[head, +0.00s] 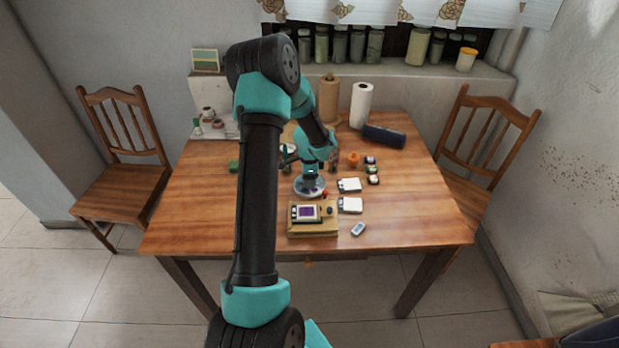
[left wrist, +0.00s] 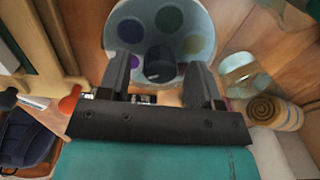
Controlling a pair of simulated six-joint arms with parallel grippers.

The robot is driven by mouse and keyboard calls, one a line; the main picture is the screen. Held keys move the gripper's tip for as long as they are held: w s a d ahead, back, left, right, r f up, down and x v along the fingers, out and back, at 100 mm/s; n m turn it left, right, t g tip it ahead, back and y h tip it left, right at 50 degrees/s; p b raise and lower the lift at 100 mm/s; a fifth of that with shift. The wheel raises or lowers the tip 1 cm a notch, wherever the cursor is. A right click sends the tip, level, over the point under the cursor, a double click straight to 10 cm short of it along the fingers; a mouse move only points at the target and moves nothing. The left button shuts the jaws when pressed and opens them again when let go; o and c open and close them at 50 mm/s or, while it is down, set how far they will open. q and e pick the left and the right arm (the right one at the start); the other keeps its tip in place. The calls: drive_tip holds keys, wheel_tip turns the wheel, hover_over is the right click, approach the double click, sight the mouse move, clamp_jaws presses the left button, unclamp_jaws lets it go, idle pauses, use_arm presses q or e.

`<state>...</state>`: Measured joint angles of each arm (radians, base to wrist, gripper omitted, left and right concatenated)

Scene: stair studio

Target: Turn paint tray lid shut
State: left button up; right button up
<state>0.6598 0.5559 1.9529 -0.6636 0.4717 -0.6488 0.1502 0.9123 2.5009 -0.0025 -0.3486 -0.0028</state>
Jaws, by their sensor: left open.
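The round paint tray (head: 299,190) sits on the wooden table, partly hidden under my left gripper (head: 312,180). In the left wrist view the pale round tray (left wrist: 180,22) shows green, blue, olive and purple paint spots. A dark round knob (left wrist: 160,66) stands at its near middle. My left gripper (left wrist: 160,75) is open, with one finger on each side of the knob; I cannot tell whether either finger touches it. I cannot make out a separate lid edge. My right gripper is not in view.
A wooden board with a purple-faced item (head: 305,213) lies just in front of the tray. White pads (head: 350,205) and small jars (head: 372,169) are to its right. A dark blue case (head: 384,136) lies farther back. The table's front right is mostly clear.

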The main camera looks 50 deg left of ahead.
use_arm(q)
drive_tip(key=shift+f, duration=0.1)
drive_tip(key=shift+c, duration=0.2)
drive_tip(key=c, duration=0.9)
drive_tip(key=shift+n, duration=0.4)
drive_tip(key=n, duration=1.1)
idle(0.4)
drive_tip(key=o, duration=0.9)
